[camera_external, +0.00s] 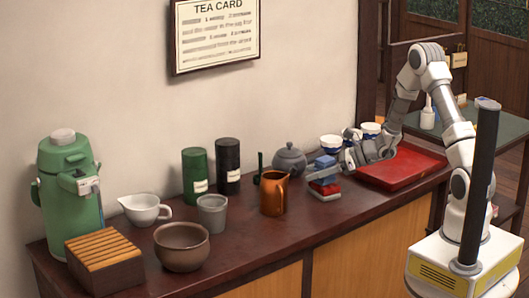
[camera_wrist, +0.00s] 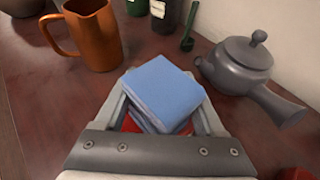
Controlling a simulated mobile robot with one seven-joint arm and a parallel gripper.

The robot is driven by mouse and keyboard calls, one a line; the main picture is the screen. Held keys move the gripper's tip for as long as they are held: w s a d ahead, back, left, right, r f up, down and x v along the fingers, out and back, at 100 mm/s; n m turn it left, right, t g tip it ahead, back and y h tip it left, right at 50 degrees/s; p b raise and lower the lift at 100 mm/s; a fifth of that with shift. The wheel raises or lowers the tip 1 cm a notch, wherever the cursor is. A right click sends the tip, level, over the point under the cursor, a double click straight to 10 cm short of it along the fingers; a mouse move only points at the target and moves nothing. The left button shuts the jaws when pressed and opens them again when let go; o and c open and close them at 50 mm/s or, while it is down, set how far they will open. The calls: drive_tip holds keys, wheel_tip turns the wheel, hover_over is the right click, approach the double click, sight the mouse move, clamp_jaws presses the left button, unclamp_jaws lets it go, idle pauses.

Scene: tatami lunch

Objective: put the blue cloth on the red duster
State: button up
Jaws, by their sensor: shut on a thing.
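In the wrist view the blue cloth (camera_wrist: 163,88) lies between the two fingers of my gripper (camera_wrist: 163,102). The red duster (camera_external: 325,189) is directly below the cloth on the counter, and a red patch of it (camera_wrist: 130,125) shows under the cloth in the wrist view. I cannot tell whether cloth and duster touch.
A grey teapot (camera_external: 289,160) stands just behind, and an orange jug (camera_external: 273,194) stands to the left. A red tray (camera_external: 410,165) is to the right, with white-and-blue cups (camera_external: 331,146) behind. The counter front (camera_external: 300,235) is clear.

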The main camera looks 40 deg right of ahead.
drive_tip(key=o, duration=1.3)
drive_tip(key=shift+f, duration=0.1)
